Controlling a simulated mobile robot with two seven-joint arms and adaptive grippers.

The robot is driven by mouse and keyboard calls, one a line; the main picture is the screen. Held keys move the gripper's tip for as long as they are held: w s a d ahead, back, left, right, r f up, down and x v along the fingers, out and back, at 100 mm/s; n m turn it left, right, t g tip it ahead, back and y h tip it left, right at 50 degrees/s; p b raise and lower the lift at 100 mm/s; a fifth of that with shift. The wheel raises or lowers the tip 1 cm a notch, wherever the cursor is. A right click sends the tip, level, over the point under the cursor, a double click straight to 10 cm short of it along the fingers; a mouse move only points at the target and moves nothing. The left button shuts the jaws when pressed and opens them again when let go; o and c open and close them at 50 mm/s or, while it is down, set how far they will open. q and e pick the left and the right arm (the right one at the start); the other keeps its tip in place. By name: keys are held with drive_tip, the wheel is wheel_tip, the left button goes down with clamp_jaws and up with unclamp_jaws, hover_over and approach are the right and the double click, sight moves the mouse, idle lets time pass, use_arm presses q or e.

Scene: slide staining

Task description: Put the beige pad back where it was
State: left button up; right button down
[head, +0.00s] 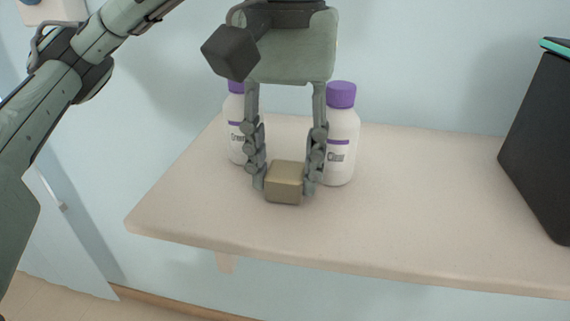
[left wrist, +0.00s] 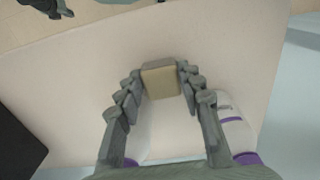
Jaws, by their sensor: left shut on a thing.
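The beige pad (head: 285,183) is a small tan block between the fingertips of my left gripper (head: 286,180) in the head view. My left gripper points down and is shut on it, one finger on each side. In the left wrist view the pad (left wrist: 161,79) sits between the fingertips (left wrist: 160,80), over the pale shelf. I cannot tell whether the pad touches the shelf or is just above it. My right gripper is not in view.
The pale shelf (head: 430,220) holds two white bottles with purple caps behind my gripper: one labelled Clear (head: 341,140) at right, one partly hidden (head: 236,130) at left. A black box (head: 545,140) stands at far right. The shelf between is clear.

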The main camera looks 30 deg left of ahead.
use_arm(q)
drive_tip(key=shift+f, duration=0.1)
drive_tip(key=o, duration=1.1)
